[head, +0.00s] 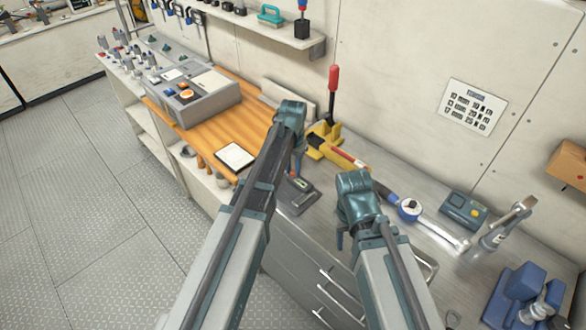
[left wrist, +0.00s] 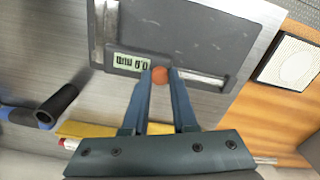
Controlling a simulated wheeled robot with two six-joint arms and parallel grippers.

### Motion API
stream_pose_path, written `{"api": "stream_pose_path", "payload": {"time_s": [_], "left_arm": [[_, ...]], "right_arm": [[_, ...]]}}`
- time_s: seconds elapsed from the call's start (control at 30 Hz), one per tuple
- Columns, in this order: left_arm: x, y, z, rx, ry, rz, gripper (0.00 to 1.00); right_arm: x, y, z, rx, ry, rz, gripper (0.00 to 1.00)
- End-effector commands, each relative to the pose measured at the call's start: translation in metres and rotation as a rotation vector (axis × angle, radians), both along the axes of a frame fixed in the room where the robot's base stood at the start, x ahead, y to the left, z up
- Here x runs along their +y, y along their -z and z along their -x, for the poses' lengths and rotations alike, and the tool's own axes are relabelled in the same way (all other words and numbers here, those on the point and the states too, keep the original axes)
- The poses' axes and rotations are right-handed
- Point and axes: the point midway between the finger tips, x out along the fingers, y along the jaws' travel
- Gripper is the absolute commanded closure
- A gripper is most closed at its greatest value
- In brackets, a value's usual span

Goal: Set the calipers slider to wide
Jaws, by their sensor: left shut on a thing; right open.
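The calipers are a dark grey block with a small pale green display, beside the wooden board in the head view (head: 301,184). In the left wrist view the calipers (left wrist: 185,35) fill the upper middle, and their display (left wrist: 130,63) appears upside down, seeming to read 0.0 mm. The round orange slider knob (left wrist: 160,75) sits next to the display, with a pale rail to its right. My left gripper (head: 296,170) is shut on the knob; its fingers (left wrist: 160,82) flank it. My right gripper (head: 342,238) is open and empty over the bench, apart from the calipers.
A yellow stand (head: 322,140) and red-handled tool (head: 333,95) stand behind the calipers. A torque wrench (head: 430,222) lies to the right, near a grey-blue box (head: 464,210). A white-faced tablet (head: 235,156) lies on the wooden board (head: 228,127). Drawers (head: 315,262) are below the bench.

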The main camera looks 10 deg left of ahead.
Motion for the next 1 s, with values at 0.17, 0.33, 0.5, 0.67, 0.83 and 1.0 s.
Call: {"api": "stream_pose_path", "payload": {"time_s": [0.17, 0.33, 0.5, 0.67, 0.83, 1.0], "left_arm": [[0.000, 0.000, 0.000, 0.000, 0.000, 0.000, 1.00], [0.000, 0.000, 0.000, 0.000, 0.000, 0.000, 1.00], [0.001, 0.000, -0.001, 0.000, -0.001, 0.000, 1.00], [0.017, 0.000, -0.014, 0.000, -0.002, 0.000, 1.00], [0.036, 0.000, -0.025, 0.000, -0.002, 0.000, 1.00], [0.036, 0.000, -0.024, 0.000, 0.000, 0.000, 1.00]], "right_arm": [[0.000, 0.000, 0.000, 0.000, 0.000, 0.000, 0.50], [0.000, 0.000, 0.000, 0.000, 0.000, 0.000, 0.50], [0.000, 0.000, 0.000, 0.000, 0.000, 0.000, 0.50], [0.000, 0.000, 0.000, 0.000, 0.000, 0.000, 0.50], [0.000, 0.000, 0.000, 0.000, 0.000, 0.000, 0.50], [0.000, 0.000, 0.000, 0.000, 0.000, 0.000, 0.50]]}}
